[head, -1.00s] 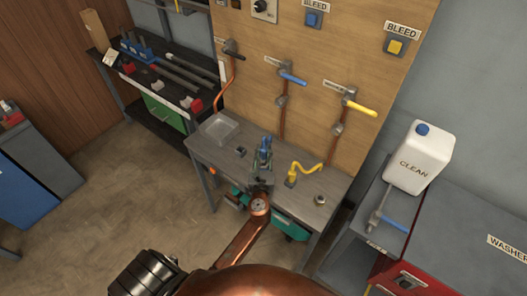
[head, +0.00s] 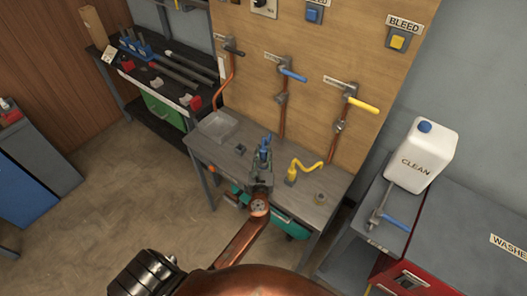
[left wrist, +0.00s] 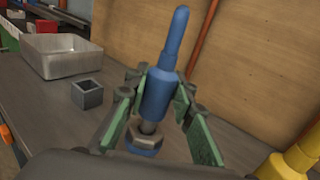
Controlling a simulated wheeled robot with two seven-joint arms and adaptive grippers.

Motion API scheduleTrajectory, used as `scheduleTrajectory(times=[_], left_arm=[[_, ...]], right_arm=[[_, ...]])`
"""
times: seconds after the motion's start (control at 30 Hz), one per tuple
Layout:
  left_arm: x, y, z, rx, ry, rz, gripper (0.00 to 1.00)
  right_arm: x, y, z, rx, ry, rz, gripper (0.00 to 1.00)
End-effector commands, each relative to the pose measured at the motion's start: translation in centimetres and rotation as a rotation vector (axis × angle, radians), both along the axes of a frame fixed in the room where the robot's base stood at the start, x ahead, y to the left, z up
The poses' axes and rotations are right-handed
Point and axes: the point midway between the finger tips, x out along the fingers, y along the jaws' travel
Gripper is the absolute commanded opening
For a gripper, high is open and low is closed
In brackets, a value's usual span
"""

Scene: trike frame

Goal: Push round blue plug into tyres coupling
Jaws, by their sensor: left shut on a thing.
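The round blue plug (left wrist: 157,95) stands upright between the green-padded fingers of my left gripper (left wrist: 155,110), which is shut on it. A dark metal neck and a blue-edged hex part show below its body. In the head view the blue plug (head: 265,146) and my left gripper (head: 262,165) are over the middle of the workbench. My right gripper is out of view.
A white CLEAN jug (head: 420,155) stands at the right. Bare floor lies left of the bench.

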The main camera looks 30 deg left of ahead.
Motion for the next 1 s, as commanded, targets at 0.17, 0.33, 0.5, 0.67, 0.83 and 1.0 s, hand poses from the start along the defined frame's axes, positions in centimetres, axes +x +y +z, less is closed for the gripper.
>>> scheduleTrajectory(times=[0.17,0.33,0.5,0.67,0.83,1.0], left_arm=[[0.0,0.0,-0.5,0.000,0.000,0.000,0.00],[0.0,0.0,-0.9,0.001,0.000,0.000,0.00],[0.0,0.0,-1.3,0.001,0.000,0.000,0.00],[0.0,0.0,-1.7,0.001,0.000,0.000,0.00],[0.0,0.0,-2.1,0.000,0.000,0.000,0.00],[0.0,0.0,-2.3,-0.001,0.000,0.000,0.25]], right_arm=[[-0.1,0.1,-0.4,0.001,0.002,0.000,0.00],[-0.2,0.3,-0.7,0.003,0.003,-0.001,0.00],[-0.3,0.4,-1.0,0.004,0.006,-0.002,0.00],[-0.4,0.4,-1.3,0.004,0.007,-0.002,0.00],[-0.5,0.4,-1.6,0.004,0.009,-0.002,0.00],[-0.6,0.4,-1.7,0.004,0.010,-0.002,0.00]])
